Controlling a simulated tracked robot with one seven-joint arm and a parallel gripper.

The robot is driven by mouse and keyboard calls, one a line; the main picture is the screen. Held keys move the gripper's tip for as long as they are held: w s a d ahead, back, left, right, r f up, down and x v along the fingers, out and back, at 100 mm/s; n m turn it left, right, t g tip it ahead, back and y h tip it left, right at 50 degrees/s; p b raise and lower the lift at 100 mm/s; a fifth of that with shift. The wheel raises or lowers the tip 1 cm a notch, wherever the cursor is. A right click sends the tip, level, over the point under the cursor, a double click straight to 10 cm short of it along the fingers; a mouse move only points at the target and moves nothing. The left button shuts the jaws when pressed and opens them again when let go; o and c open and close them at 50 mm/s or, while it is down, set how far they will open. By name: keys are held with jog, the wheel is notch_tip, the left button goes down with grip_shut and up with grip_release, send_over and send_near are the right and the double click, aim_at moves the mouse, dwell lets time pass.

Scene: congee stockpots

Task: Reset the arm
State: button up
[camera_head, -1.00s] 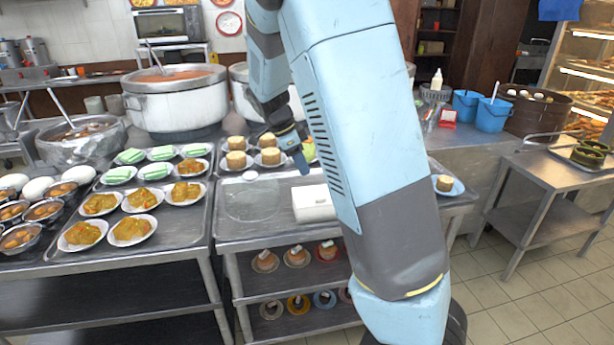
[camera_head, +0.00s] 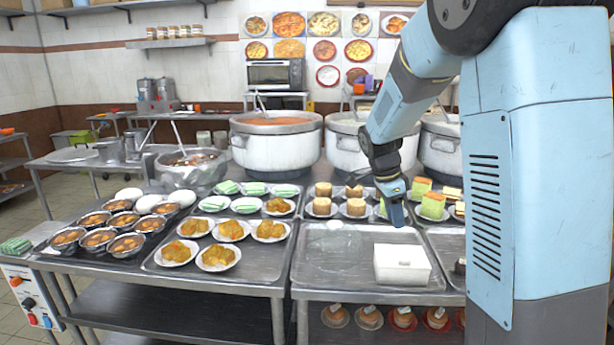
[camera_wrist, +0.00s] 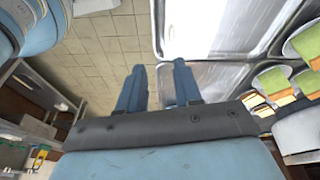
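My arm comes down from the top right in the head view. My gripper (camera_head: 397,212) points downward above the metal table, just above and behind a white box (camera_head: 402,264). In the wrist view my gripper (camera_wrist: 158,80) shows two blue fingers with a clear gap between them and nothing held. The white box also shows at the top of the wrist view (camera_wrist: 198,28).
A metal table (camera_head: 335,270) carries plates of small cakes (camera_head: 321,207). The table to its left holds plates of yellow food (camera_head: 229,230) and several metal bowls (camera_head: 100,238). Large stockpots (camera_head: 276,142) stand behind. Green-topped cake slices (camera_head: 433,205) sit beside my gripper.

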jog(key=s+r+n+t+y, duration=0.1)
jog(key=s+r+n+t, duration=0.1)
jog(key=s+r+n, duration=0.2)
jog(key=s+r+n+t+y, duration=0.1)
jog(key=s+r+n+t, duration=0.1)
jog(key=s+n, duration=0.5)
jog(key=s+a+r+n+t+y, duration=0.1)
jog(key=s+r+n, duration=0.4)
jog(key=s, duration=1)
jog(key=shift+r+n+t, duration=0.35)
jog(key=shift+n+t, duration=0.15)
jog(key=shift+n, duration=0.3)
